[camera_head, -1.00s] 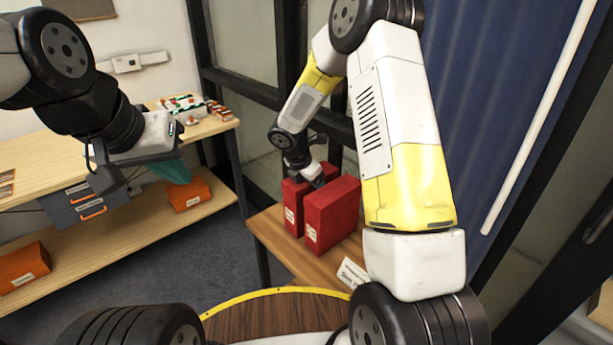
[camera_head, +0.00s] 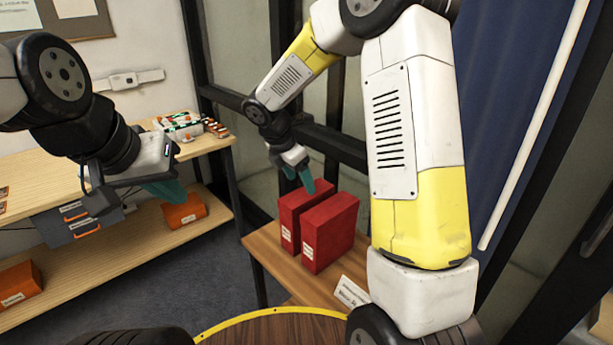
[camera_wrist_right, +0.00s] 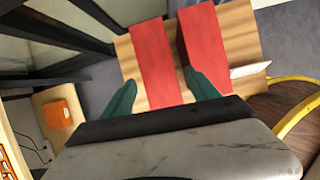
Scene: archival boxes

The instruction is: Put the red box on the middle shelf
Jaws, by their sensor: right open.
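Two red boxes stand upright side by side on a small wooden table, the left one (camera_head: 289,222) and the right one (camera_head: 332,232), with a narrow gap between them. Both also show in the right wrist view, the left box (camera_wrist_right: 155,62) and the right box (camera_wrist_right: 207,45). My right gripper (camera_head: 299,180) is open and empty just above the boxes; its teal fingers (camera_wrist_right: 161,95) are spread in the wrist view. My left gripper (camera_head: 170,190) hangs in front of the wooden shelf unit (camera_head: 110,255) at the left; its finger opening is hidden.
Small items (camera_head: 190,126) lie on top. A white label card (camera_head: 351,291) is on the table's front edge. Dark window frames stand behind the boxes.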

